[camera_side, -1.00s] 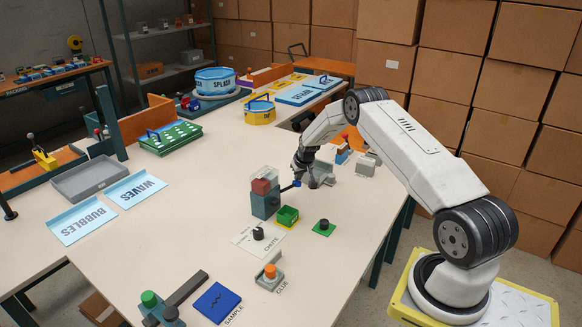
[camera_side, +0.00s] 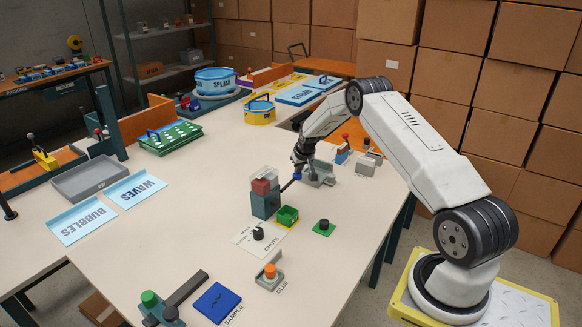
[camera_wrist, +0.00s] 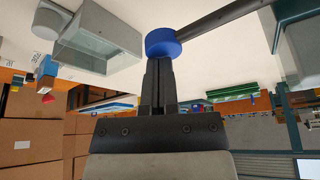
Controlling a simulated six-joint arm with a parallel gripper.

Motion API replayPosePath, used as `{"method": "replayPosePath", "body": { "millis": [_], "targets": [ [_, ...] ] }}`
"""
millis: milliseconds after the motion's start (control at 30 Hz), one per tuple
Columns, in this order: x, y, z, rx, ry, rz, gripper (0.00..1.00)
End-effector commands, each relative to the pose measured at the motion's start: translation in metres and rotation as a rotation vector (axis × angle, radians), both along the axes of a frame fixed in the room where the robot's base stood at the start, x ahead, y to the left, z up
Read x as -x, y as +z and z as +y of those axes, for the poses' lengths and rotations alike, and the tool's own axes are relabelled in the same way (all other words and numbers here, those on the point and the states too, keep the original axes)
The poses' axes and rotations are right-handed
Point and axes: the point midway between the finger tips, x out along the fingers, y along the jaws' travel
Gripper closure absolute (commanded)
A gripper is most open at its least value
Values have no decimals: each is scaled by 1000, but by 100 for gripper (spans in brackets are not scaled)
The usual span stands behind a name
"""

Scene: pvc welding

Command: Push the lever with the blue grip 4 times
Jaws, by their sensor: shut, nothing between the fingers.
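The lever's blue grip (camera_side: 297,176) stands out to the right of a dark teal dispenser (camera_side: 265,203) with a red block in its clear top. The lever slants up toward the grip. My gripper (camera_side: 298,167) is shut and empty, right at the blue grip. In the wrist view the closed fingertips (camera_wrist: 158,62) meet the blue grip (camera_wrist: 162,42), apparently touching it. The dark lever rod (camera_wrist: 222,17) runs from the grip to the upper right.
The CHUTE card (camera_side: 252,240) with a black knob lies in front. A green pad with a black knob (camera_side: 324,226) is to the right. Grey fixtures (camera_side: 318,176) stand close behind my gripper. Open table lies at front right.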

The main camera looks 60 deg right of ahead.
Motion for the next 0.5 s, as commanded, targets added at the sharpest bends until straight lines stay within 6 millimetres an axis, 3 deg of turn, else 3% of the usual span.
{"method": "replayPosePath", "body": {
  "millis": [500],
  "targets": [
    [0,23,0,1,0,-1,100]
  ]
}}
